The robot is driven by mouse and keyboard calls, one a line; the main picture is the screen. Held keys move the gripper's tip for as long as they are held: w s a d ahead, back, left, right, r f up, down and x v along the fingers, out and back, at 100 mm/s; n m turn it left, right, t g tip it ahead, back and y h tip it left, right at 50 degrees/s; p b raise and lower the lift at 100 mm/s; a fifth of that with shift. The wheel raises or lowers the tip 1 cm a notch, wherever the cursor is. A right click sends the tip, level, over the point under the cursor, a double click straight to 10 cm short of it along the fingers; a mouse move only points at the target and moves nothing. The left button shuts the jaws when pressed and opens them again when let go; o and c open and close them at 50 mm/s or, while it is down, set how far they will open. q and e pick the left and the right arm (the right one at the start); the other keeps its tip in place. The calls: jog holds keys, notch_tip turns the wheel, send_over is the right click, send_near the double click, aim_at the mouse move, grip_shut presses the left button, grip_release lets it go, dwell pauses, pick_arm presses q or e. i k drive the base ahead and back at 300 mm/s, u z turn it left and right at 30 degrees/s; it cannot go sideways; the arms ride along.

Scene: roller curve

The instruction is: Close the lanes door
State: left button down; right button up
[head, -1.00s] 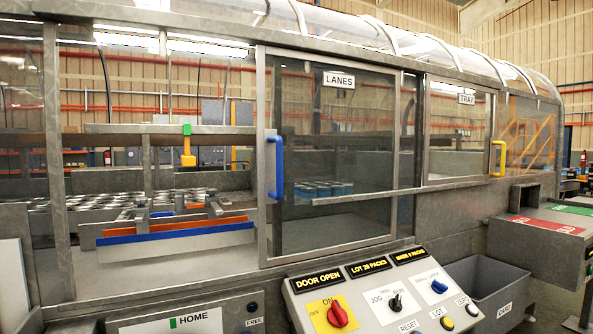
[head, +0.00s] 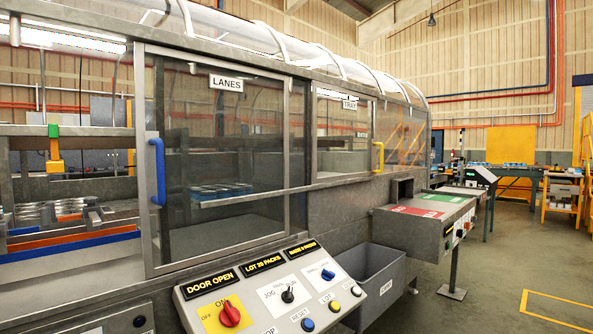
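The lanes door (head: 222,150) is a framed clear sliding panel labelled LANES (head: 226,83). It has a blue vertical handle (head: 157,171) on its left edge. A display on the control panel reads DOOR OPEN (head: 210,284). Neither of my grippers is in the head view.
The sloped control panel (head: 268,295) with a red knob (head: 229,314) juts out below the door. A grey bin (head: 375,275) stands to its right. The tray door (head: 344,135) has a yellow handle (head: 378,157). Open floor (head: 480,290) lies at right.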

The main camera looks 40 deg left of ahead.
aim_at(149, 147)
jog(key=z, duration=0.65)
jog(key=i, duration=1.4)
jog(key=u, duration=2.7)
